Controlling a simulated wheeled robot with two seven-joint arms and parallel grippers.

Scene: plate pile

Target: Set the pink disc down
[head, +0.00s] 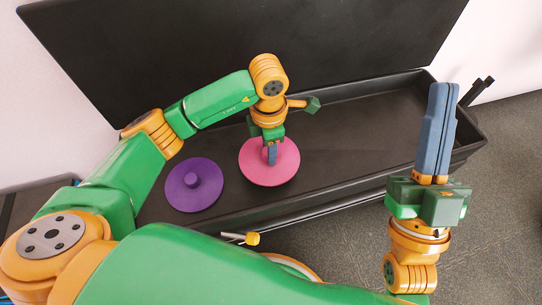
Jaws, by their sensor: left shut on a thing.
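The pink disc (257,172) is round and flat, inside the long black tray. My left gripper (271,158) points down at its middle and is shut on it, hiding its centre. I cannot tell whether the disc touches the tray floor or hangs just above it. The purple disc (206,195) lies left of the pink disc on the tray floor, with a round knob in its middle. A narrow gap shows between the two discs. My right gripper (438,95) is at the right, in front of the tray's right end. Its blue fingers point up, lie together and hold nothing.
The black tray (468,118) has raised walls, and a large black panel (180,50) stands behind it. The tray floor right of the pink disc is bare. A small yellow-tipped part (252,239) sticks out at the front. Grey floor (500,220) lies at the right.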

